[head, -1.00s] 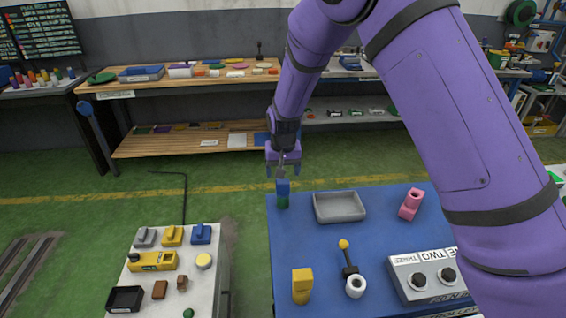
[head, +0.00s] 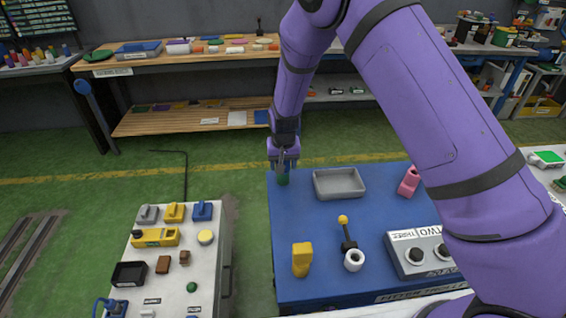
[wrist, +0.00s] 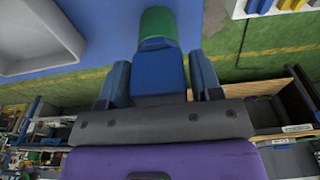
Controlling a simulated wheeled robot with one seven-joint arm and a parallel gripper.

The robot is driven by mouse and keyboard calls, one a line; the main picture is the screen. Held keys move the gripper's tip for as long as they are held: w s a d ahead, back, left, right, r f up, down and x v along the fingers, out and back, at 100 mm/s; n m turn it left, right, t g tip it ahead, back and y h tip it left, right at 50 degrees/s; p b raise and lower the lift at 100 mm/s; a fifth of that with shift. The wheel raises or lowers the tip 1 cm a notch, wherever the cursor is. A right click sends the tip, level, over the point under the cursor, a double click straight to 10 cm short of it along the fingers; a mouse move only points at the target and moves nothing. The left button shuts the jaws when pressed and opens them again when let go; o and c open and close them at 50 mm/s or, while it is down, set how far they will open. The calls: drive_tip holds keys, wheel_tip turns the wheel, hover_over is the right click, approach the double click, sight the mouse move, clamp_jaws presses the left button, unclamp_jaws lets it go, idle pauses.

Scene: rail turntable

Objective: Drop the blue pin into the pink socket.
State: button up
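The blue pin (wrist: 158,72) stands upright in a green holder (wrist: 158,22) at the far left corner of the blue table. My gripper (head: 283,165) is down over the pin from above. In the wrist view its two fingers (wrist: 160,78) stand on either side of the pin, very close to it. They look open, with a thin gap at the right finger. In the head view my gripper hides most of the pin, and the green holder (head: 283,180) shows just below. The pink socket (head: 409,182) stands at the right of the blue table, partly behind my arm.
A grey tray (head: 339,197) lies between the green holder and the pink socket. A yellow block (head: 301,260), a lever with a yellow knob (head: 343,219) and a grey knob box (head: 415,252) stand nearer. A white side table (head: 215,262) stands at the left.

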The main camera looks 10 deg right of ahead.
drive_tip(key=c, duration=0.7)
drive_tip(key=shift+o, duration=1.2)
drive_tip(key=shift+c, duration=1.1)
drive_tip(key=shift+r, duration=0.7)
drive_tip(key=shift+r, duration=3)
drive_tip(key=shift+r, duration=0.15)
